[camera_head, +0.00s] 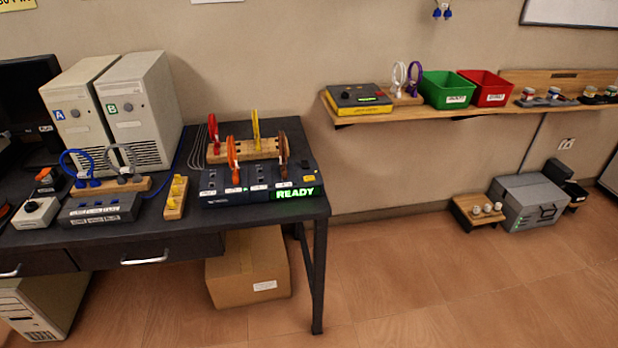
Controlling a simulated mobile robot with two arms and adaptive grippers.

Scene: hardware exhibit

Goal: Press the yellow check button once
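A dark device box (232,198) sits on the right part of the black desk, with a lit green READY display (295,193) on its front right. A small yellow patch (308,179) is on its top right, just above the display. It may be the check button, but it is too small to read. An orange looped cable (233,160) and a brown one (283,158) stand upright at the box. Neither of my grippers is in view.
A wooden block (240,150) with red and yellow cables stands behind the box. A yellow-plugged block (175,198) is to its left. A wall shelf (450,116) at the right holds green and red bins. The floor right of the desk (320,270) is largely clear.

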